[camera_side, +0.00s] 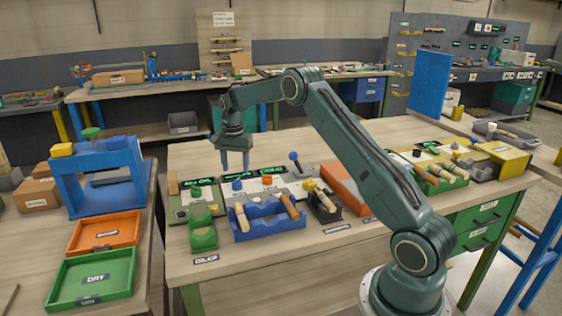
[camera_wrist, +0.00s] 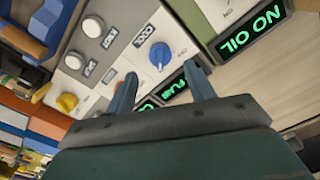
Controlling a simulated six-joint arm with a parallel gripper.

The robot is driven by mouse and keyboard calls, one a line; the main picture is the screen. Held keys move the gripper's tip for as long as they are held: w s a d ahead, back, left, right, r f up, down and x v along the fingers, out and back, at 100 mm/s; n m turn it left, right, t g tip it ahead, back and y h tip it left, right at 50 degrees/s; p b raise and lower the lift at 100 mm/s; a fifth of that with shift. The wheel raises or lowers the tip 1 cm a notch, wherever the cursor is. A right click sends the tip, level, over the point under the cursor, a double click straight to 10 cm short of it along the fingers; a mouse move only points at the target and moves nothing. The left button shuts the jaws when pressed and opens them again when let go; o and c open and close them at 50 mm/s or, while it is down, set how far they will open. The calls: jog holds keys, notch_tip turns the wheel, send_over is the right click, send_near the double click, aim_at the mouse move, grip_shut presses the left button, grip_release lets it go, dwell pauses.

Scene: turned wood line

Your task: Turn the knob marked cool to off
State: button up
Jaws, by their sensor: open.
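The blue knob marked COOL (camera_wrist: 160,55) sits on a pale panel in the wrist view, with its label just above and left of it. A blue knob that appears to be the same one shows in the side view (camera_side: 237,184). My gripper (camera_side: 235,168) points down above the back of this panel. In the wrist view my gripper (camera_wrist: 161,70) is open and empty, with the blue knob between and beyond its fingertips. No contact with the knob shows. The knob's exact setting is too small to read.
A yellow knob (camera_wrist: 67,102) and two white knobs (camera_wrist: 93,27) (camera_wrist: 74,60) sit on the same panel. A NO OIL display (camera_wrist: 250,30) is at the right. In the side view, a blue holder (camera_side: 268,222) with wooden handles stands in front. Bare bench lies behind the panels.

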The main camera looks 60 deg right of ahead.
aim_at(237, 180)
jog(key=shift+f, duration=2.9)
jog(key=c, duration=1)
